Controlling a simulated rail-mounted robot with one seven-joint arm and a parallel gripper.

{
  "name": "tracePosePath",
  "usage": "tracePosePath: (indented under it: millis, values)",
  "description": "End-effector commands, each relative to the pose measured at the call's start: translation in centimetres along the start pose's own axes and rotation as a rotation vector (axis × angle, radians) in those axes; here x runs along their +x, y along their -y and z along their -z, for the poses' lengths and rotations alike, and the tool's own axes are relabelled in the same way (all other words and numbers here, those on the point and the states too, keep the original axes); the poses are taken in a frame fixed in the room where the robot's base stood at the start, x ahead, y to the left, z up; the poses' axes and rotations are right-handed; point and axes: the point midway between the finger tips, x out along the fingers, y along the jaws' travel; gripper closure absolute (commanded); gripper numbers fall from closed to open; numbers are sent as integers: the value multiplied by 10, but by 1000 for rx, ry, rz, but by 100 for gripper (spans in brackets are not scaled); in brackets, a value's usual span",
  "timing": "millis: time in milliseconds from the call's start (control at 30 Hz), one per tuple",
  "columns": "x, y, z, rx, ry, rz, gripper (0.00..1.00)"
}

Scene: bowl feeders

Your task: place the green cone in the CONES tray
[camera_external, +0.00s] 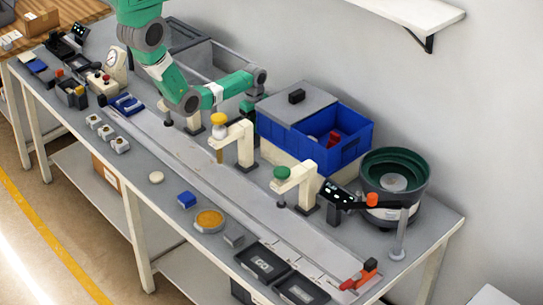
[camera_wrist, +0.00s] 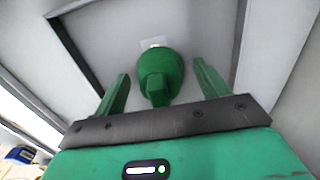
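In the wrist view a green, rounded piece with a narrower faceted end (camera_wrist: 160,72) lies between the fingers of my gripper (camera_wrist: 161,84). It looks like the green cone, though its shape is not clear. Gaps show on both sides between it and the fingers, so the gripper looks open. In the external view my gripper (camera_external: 248,106) hangs at the back of the bench, left of the blue bin, and the cone cannot be made out there. Two black trays stand at the front: one (camera_external: 245,262) and another (camera_external: 278,291). Their labels are too small to read surely.
A blue bin (camera_external: 352,150) with red pieces is right of my gripper. A yellow-topped post (camera_external: 245,150) and a green-topped post (camera_external: 307,190) stand in front. A bowl feeder (camera_external: 415,185) is at the right. A grey bin (camera_external: 205,62) lies behind the arm.

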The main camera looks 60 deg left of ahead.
Motion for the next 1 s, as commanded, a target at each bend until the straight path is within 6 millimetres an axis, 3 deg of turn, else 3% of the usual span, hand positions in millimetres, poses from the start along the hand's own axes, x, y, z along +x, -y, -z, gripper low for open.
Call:
tracePosePath:
  millis: [333, 700, 833, 1000]
  values:
    - [-9, 1, 0, 0, 0, 3, 26]
    - [-97, 0, 0, 0, 0, 3, 26]
    - [-115, 1, 0, 0, 0, 2, 26]
    - [-124, 0, 0, 0, 0, 1, 26]
